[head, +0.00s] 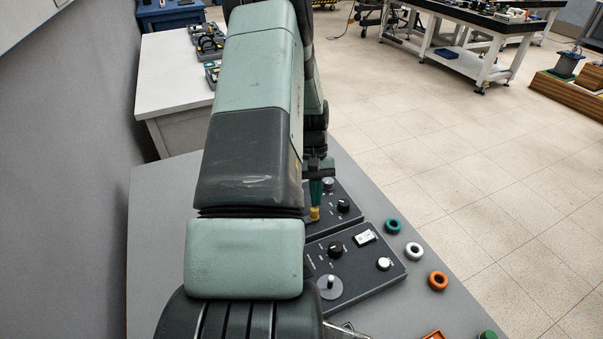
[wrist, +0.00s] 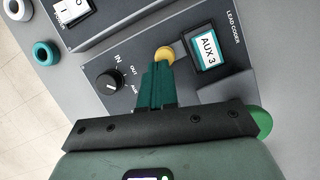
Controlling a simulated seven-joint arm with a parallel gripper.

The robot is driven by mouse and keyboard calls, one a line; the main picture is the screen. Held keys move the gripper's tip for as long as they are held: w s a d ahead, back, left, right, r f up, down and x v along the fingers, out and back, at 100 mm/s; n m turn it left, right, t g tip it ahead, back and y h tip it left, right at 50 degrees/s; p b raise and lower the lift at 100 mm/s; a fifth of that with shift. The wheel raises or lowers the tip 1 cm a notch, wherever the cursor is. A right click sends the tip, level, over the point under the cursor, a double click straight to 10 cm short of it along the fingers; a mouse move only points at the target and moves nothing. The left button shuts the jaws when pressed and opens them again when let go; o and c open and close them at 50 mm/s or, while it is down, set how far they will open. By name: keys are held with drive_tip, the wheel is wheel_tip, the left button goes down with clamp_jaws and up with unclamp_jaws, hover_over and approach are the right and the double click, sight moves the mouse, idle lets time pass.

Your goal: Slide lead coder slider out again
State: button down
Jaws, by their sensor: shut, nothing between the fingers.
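The lead coder panel (wrist: 140,45) is dark grey, with the words LEAD CODER at its edge. On it are a black rotary knob (wrist: 110,83) marked IN, OUT and AUX, and a window (wrist: 208,49) reading AUX 3. A yellow round knob (wrist: 165,56), seemingly the slider's handle, sits beside the window. It also shows in the head view (head: 314,214). My gripper (wrist: 158,66) has its teal fingers shut and empty, with the tips right at the yellow knob. I cannot tell whether they touch it. The slider's track is hidden. In the head view my arm covers part of the panel.
A second panel (head: 375,270) with a rocker switch (head: 366,237) and several knobs lies nearer in the head view. Teal (head: 393,226), white (head: 414,250) and orange (head: 437,281) rings lie to its right. A wall (head: 60,170) stands left. A green round thing (wrist: 261,122) is partly hidden.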

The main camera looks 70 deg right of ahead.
drive_tip(key=shift+s+a, duration=0.1)
drive_tip(key=shift+a, duration=0.1)
drive_tip(key=w+d, duration=0.1)
drive_tip(key=d, duration=0.1)
drive_tip(key=w+d, duration=0.1)
drive_tip(key=d, duration=0.1)
drive_tip(key=shift+w, duration=0.1)
drive_tip(key=c, duration=1.8)
unclamp_jaws()
drive_tip(key=v, duration=0.9)
drive_tip(key=shift+a+r, duration=0.15)
drive_tip(key=shift+r, duration=0.1)
drive_tip(key=shift+o, duration=1)
drive_tip(key=shift+s+a+m, duration=0.2)
drive_tip(key=shift+s+m, duration=0.1)
drive_tip(key=o, duration=0.4)
drive_tip(key=s+a+m, duration=0.1)
drive_tip(key=s+a+f+m+t, duration=0.1)
drive_tip(key=m, duration=0.1)
drive_tip(key=s+a+m+t, duration=0.1)
drive_tip(key=m, duration=0.1)
drive_tip(key=shift+s+a+f+y, duration=0.1)
drive_tip(key=shift+a+f+y, duration=0.15)
drive_tip(key=shift+f+y, duration=0.15)
drive_tip(key=shift+c, duration=0.2)
drive_tip(key=x, duration=1)
drive_tip(key=shift+a+f, duration=0.2)
drive_tip(key=shift+f, duration=0.15)
